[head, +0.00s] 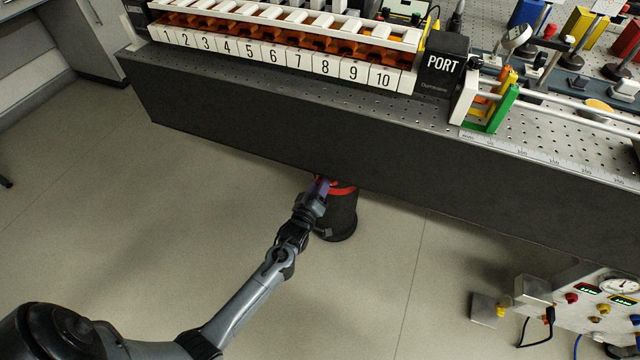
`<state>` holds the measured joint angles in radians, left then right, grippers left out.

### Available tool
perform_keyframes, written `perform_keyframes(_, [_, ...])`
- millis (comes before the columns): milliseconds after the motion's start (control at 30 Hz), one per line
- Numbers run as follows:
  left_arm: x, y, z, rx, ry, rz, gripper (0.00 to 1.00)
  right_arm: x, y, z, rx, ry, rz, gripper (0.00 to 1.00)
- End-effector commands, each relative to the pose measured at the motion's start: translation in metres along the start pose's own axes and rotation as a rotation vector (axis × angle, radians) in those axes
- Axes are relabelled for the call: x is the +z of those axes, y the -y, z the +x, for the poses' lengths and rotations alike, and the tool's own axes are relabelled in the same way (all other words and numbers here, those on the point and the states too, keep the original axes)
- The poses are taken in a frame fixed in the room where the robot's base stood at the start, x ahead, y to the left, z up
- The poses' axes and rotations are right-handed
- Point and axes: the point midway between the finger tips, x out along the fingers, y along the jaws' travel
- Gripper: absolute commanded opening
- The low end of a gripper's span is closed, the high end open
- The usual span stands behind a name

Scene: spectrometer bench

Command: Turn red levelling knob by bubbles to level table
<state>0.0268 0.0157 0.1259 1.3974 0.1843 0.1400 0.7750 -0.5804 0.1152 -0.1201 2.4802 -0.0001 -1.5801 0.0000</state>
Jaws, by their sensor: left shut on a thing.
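The red levelling knob (342,188) shows as a red ring at the top of a black table leg (340,219), just under the front edge of the optical table (385,165). My left gripper (322,187) reaches in from the lower left and is shut on the red knob at its left side. The fingertips are small and partly lost against the knob and the table's dark side. The bubbles cannot be made out in this view. My right gripper is not in view.
A numbered rack (285,62) and a black PORT box (442,62) stand on the perforated tabletop. A green-framed holder (490,108) stands right of them. A panel with gauge and knobs (600,305) is at lower right. The floor (200,220) around my left arm is clear.

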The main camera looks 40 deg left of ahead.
Motion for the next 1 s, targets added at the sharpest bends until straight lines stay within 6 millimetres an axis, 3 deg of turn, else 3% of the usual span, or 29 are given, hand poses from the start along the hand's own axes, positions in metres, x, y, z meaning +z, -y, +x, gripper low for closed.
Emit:
perform_keyframes(500, [-0.004, -0.004, 0.001, 0.001, 0.000, 0.456, 0.04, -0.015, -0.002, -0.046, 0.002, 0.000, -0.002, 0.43])
perform_keyframes(1000, [-0.002, -0.003, 0.001, 0.002, -0.003, 0.834, 0.04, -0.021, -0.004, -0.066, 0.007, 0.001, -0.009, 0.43])
